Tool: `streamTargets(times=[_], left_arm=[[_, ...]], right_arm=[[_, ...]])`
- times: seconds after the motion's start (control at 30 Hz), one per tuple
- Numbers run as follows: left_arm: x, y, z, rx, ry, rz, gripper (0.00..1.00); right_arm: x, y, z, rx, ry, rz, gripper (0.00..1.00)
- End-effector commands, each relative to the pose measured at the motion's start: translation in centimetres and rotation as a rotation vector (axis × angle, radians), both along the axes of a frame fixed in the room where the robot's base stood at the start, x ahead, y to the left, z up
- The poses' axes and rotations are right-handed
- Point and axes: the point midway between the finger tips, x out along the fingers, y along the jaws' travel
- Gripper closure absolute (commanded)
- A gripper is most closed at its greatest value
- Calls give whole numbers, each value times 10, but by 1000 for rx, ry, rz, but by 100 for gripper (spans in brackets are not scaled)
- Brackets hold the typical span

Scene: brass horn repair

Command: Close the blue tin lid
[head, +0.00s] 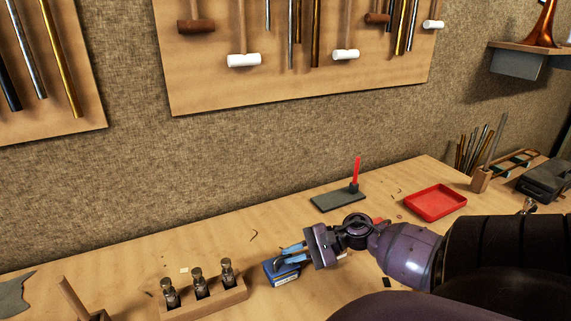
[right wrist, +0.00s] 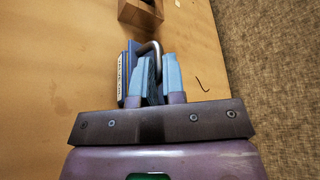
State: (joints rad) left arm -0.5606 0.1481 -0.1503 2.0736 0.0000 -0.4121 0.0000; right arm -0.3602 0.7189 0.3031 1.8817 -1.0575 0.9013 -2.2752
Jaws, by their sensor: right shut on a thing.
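The small blue tin (head: 284,279) stands on the bench, with a pale label on its near side. It also shows in the right wrist view (right wrist: 131,62), with its label at the left. My right gripper (head: 290,254) reaches in from the right with its light blue fingers at the tin. In the right wrist view, my right gripper (right wrist: 158,76) is shut on the tin's lid, around a grey bent metal handle (right wrist: 150,47). The fingers hide much of the lid, so I cannot tell its exact angle. My left gripper is not in view.
A wooden block holding several dark metal pieces (head: 203,301) stands close left of the tin. Behind are a dark plate with a red upright (head: 333,202) and a red tray (head: 435,214). The bench between the tin and the wall is mostly clear.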

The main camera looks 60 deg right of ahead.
Motion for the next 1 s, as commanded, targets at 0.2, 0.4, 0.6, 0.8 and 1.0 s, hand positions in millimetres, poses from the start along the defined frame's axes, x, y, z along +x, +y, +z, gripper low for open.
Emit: streamTargets(times=[0.2, 0.4, 0.6, 0.8, 1.0], left_arm=[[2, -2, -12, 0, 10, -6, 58], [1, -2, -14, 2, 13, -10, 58], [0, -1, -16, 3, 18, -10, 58], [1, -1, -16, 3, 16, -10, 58], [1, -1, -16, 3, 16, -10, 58]], right_arm=[[-6, 2, -12, -58, -98, -2, 100], [-8, 4, -13, -88, -155, 0, 100], [-9, 4, -13, -99, -176, 0, 100], [-9, 4, -13, -100, -178, 0, 100], [-9, 4, -13, -100, -177, 1, 82]])
